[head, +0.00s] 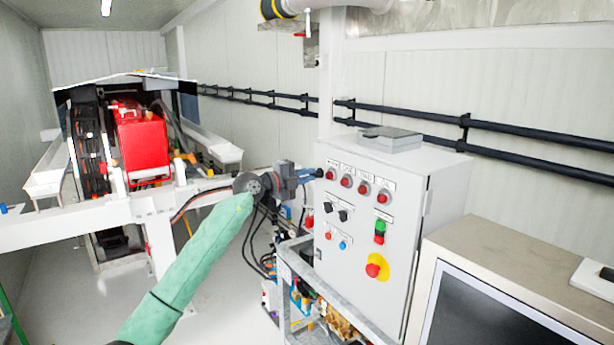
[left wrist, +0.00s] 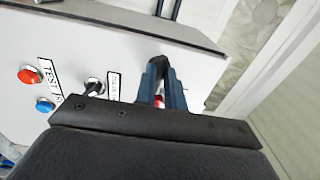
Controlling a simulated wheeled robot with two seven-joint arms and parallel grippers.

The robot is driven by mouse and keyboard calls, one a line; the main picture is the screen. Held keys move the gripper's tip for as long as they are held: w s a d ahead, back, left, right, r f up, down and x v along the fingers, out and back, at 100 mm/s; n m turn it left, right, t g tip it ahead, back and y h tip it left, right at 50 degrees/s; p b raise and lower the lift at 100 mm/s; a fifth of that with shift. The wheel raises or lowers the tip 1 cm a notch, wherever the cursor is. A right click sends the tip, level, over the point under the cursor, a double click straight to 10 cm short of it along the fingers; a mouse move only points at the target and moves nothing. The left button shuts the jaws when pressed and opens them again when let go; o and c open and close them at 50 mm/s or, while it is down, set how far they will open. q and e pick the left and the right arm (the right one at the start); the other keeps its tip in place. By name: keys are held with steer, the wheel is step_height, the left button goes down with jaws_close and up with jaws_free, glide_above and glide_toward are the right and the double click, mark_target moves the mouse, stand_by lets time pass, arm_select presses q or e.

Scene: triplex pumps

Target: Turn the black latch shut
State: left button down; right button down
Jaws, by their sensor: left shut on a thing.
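The black latch (left wrist: 159,62) shows in the left wrist view as a dark rounded piece at the fingertips, near the edge of the grey control cabinet (head: 340,280). My left gripper (head: 317,174) is at the upper left edge of the cabinet front in the head view. In the left wrist view its two blue-grey fingers (left wrist: 161,85) are shut on the latch and hide part of it. The latch's exact angle is hard to tell. My right gripper is in neither view.
The cabinet front carries red lamps (head: 346,181), black switches and a yellow-red stop button (head: 375,268). A metal trolley frame with cables (head: 285,270) stands below left. A console with a dark screen (head: 480,315) is at the right. A red machine (head: 142,145) stands far left.

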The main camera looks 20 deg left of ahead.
arm_select(q)
steer(key=c, duration=1.5)
jaws_free()
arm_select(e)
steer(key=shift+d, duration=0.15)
